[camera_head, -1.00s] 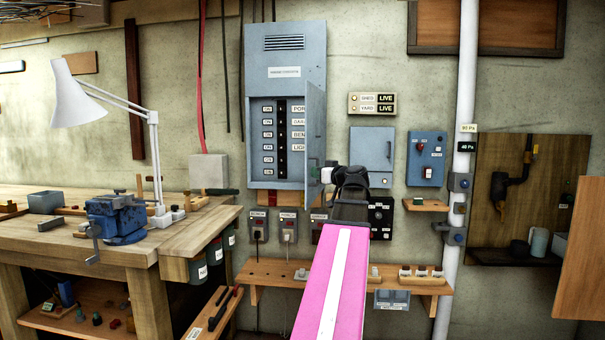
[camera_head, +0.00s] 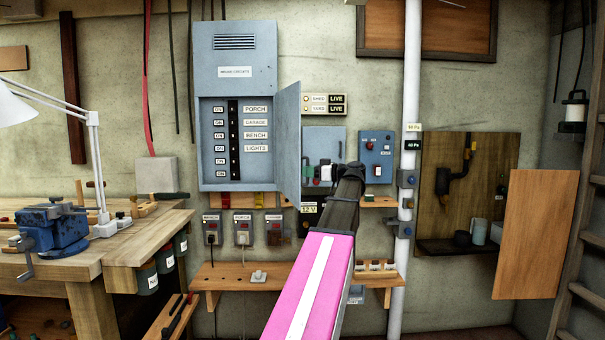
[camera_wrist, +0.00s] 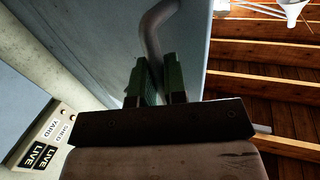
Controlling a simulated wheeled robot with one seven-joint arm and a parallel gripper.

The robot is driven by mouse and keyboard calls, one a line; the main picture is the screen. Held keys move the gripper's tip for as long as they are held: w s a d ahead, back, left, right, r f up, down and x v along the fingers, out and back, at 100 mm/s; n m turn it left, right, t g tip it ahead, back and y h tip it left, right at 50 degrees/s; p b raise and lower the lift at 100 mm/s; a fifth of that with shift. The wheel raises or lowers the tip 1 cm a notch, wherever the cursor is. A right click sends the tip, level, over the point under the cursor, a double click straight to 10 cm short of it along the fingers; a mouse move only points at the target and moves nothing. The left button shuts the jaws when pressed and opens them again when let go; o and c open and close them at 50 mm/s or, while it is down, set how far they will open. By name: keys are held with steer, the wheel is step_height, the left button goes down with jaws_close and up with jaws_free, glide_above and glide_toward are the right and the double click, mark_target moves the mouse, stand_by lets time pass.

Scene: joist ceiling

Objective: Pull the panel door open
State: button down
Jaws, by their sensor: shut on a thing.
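The grey-blue panel door (camera_head: 288,145) is hinged on the right side of the breaker panel (camera_head: 206,70) and stands swung outward. The breaker rows and the labels PORCH, GARAGE, BENCH and LIGHTS show in full. My gripper (camera_head: 318,172) is at the door's lower right. In the wrist view, my gripper's green-padded fingers (camera_wrist: 161,84) are shut on a curved grey handle (camera_wrist: 154,35) in front of the door face (camera_wrist: 100,45). The handle's lower end is hidden between the fingers.
A smaller grey box (camera_head: 323,143) and a blue switch box (camera_head: 376,150) are on the wall to the right. A white pipe (camera_head: 411,90) runs beyond them. A workbench (camera_head: 125,240) with a blue vise (camera_head: 50,228) is at left. A low wooden shelf (camera_head: 225,275) is below the panel.

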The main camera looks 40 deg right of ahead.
steer(key=shift+w+d, duration=0.1)
steer(key=shift+d, duration=0.1)
steer(key=c, duration=1.2)
jaws_free()
steer(key=v, duration=1)
steer(key=shift+s+d, duration=0.15)
steer(key=shift+s, duration=0.2)
